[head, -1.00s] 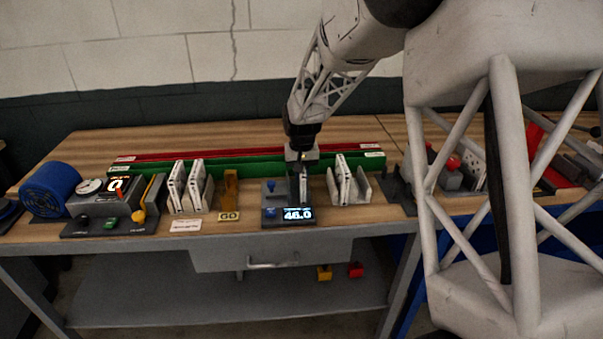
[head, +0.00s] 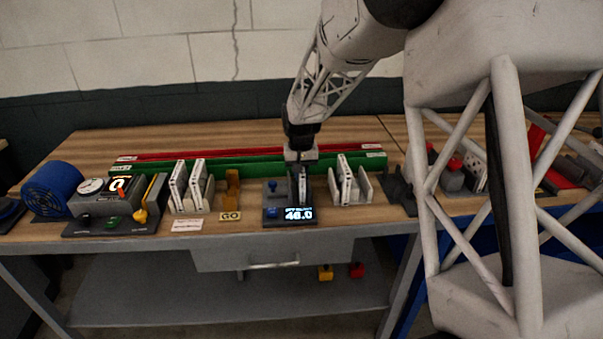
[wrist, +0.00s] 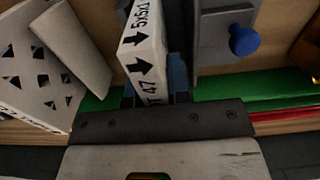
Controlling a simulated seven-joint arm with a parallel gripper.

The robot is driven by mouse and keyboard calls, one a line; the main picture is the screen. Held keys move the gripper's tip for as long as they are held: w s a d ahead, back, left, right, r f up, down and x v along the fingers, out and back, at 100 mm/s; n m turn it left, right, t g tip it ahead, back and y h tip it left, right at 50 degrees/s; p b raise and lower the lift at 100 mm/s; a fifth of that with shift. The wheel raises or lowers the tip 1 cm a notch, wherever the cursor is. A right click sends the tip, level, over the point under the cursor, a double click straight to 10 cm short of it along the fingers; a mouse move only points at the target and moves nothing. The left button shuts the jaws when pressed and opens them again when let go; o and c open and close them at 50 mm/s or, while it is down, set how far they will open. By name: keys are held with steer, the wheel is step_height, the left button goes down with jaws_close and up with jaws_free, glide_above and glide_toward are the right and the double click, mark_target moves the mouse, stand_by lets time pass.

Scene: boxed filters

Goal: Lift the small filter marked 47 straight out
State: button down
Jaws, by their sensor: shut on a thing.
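The filter marked 47 (wrist: 147,55) is a white, thin boxed filter with black arrows and "5x5x1" on its edge, in the middle of the wrist view. My gripper (wrist: 157,98) is shut on it, with the jaws around its near part and partly hidden. In the head view my gripper (head: 301,158) points down just above a dark tester with a lit display (head: 298,214) reading about 46.0. The filter's narrow edge (head: 302,184) shows below the jaws, close behind the display. Whether its lower end touches the tester is hidden.
White filters stand in a holder (head: 207,198) to the left and another (head: 365,189) to the right. A blue knob (wrist: 243,40) sits beside the held filter. Green (head: 235,165) and red (head: 230,153) rails run behind. An orange block stands by the GO plate (head: 229,217).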

steer(key=shift+a, duration=0.3)
stand_by(0.9)
steer(key=c, duration=1)
jaws_free()
steer(key=shift+r, duration=0.1)
steer(key=shift+r, duration=3.9)
